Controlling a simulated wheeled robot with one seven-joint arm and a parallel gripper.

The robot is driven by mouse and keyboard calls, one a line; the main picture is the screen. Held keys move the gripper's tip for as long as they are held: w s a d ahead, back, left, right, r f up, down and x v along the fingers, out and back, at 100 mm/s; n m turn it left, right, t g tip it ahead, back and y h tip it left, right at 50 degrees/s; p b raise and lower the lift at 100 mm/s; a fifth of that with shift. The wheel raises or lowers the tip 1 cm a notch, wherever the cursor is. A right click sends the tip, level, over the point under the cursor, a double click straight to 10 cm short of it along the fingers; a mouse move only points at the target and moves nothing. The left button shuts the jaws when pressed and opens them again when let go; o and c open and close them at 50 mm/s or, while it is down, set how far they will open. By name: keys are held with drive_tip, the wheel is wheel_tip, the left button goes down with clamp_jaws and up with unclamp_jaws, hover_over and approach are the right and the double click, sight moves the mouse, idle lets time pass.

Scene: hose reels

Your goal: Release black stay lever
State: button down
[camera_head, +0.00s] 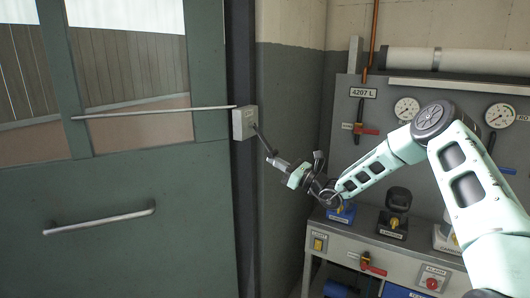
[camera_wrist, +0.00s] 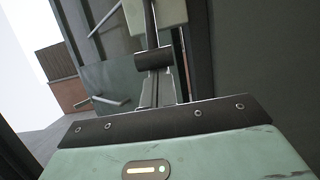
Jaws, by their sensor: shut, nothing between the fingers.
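The black stay lever (camera_head: 262,140) hangs down and to the right from a grey box (camera_head: 243,122) on the door's right edge. In the wrist view the lever (camera_wrist: 150,22) runs down from the pale box (camera_wrist: 155,14) to a thick black cylindrical end (camera_wrist: 154,58). My gripper (camera_head: 272,160) is at the lever's lower end, its fingers pointing up and left towards it. In the wrist view my gripper's fingers (camera_wrist: 155,76) are shut just below the black end, with nothing between them. I cannot tell whether they touch it.
A thin metal rod (camera_head: 155,112) runs from the grey box across the green door (camera_head: 150,180). The door has a bar handle (camera_head: 100,221). A workbench (camera_head: 395,248) and a panel with gauges (camera_head: 406,109) and valves stand at right, behind my arm.

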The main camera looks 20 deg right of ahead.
drive_tip(key=r+p, duration=0.1)
drive_tip(key=s+d+r+g+h+p, duration=0.1)
drive_tip(key=s+r+g+p, duration=0.1)
drive_tip(key=shift+d+r+h+p, duration=0.2)
drive_tip(key=shift+d+h+p, duration=0.05)
drive_tip(key=shift+h+p, duration=0.05)
drive_tip(key=r+g+p, duration=0.1)
drive_tip(key=s+d+r+h+p, duration=0.1)
drive_tip(key=shift+s+d+r+g, duration=0.15)
drive_tip(key=shift+s+r+g, duration=0.15)
drive_tip(key=shift+g, duration=0.1)
drive_tip(key=shift+r, duration=0.15)
drive_tip(key=b, duration=0.7)
approach(274, 151)
drive_tip(key=s+d, duration=0.1)
drive_tip(key=s+d+f, duration=0.1)
drive_tip(key=s, duration=0.1)
drive_tip(key=shift+s+d, duration=0.35)
drive_tip(key=shift+d, duration=0.05)
